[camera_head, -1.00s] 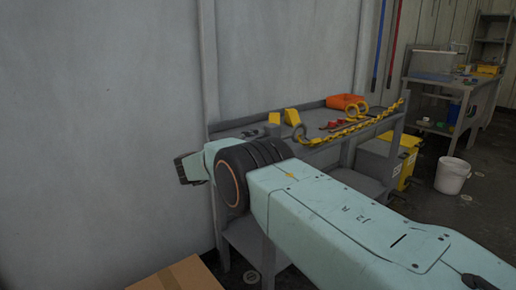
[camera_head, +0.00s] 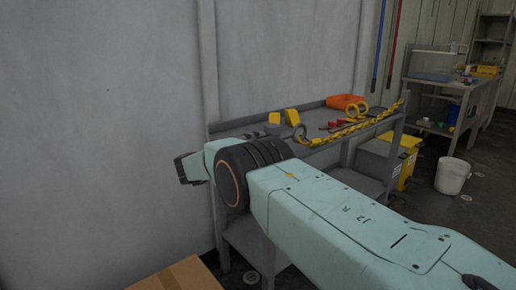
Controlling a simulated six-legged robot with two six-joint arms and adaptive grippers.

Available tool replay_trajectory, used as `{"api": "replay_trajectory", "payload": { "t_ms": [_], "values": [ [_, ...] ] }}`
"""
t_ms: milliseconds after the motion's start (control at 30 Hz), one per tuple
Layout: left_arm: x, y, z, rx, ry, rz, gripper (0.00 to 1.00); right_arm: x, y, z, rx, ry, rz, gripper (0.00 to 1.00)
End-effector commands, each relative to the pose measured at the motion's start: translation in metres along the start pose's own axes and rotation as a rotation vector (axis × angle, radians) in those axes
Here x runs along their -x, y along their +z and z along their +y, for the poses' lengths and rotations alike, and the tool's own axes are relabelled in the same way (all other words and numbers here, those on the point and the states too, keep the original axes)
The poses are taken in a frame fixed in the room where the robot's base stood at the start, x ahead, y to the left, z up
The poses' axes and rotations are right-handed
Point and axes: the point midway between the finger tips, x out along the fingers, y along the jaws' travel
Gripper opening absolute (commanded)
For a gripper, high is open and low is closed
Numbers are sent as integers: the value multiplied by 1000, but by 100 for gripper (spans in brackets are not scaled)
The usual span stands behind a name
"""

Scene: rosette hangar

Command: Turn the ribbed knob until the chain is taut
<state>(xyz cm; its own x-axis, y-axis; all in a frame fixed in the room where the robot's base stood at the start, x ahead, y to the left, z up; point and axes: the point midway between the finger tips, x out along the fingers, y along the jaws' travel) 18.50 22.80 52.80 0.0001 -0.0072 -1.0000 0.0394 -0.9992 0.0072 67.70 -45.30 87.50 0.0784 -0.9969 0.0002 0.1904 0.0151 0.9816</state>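A yellow chain (camera_head: 372,122) runs slantwise along the front of a grey bench (camera_head: 318,157), rising to the right end near an upright edge. Its left end lies near a grey ring-shaped part (camera_head: 299,133). I cannot make out a ribbed knob for certain at this distance. Whether the chain is taut is too small to tell. My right arm, pale green with a black joint, crosses the foreground and covers part of the bench's left end. I see no gripper fingers of either arm.
An orange bin (camera_head: 344,102), yellow blocks (camera_head: 291,118) and small red items lie on the bench. A yellow bin (camera_head: 408,162) and a white bucket (camera_head: 453,175) stand right of it. A cardboard box (camera_head: 180,276) is at the bottom. A second bench (camera_head: 440,83) stands farther back.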

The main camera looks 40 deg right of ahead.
Motion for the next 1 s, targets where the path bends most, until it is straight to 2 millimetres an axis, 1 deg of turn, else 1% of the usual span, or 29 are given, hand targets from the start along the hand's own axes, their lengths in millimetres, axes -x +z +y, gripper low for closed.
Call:
{"api": "replay_trajectory", "payload": {
  "t_ms": [67, 167, 1000],
  "values": [
    [-2, 0, 0, 0, 0, 0, 67, 0, 0, 0, -31, 0, 0, 1],
    [-6, 0, 0, 0, 0, 0, 67, 0, 0, -1, -134, 0, 0, 1],
    [-38, 0, 0, 0, 0, 0, 67, 0, 0, -1, -1113, 0, 0, 1]
  ]
}}
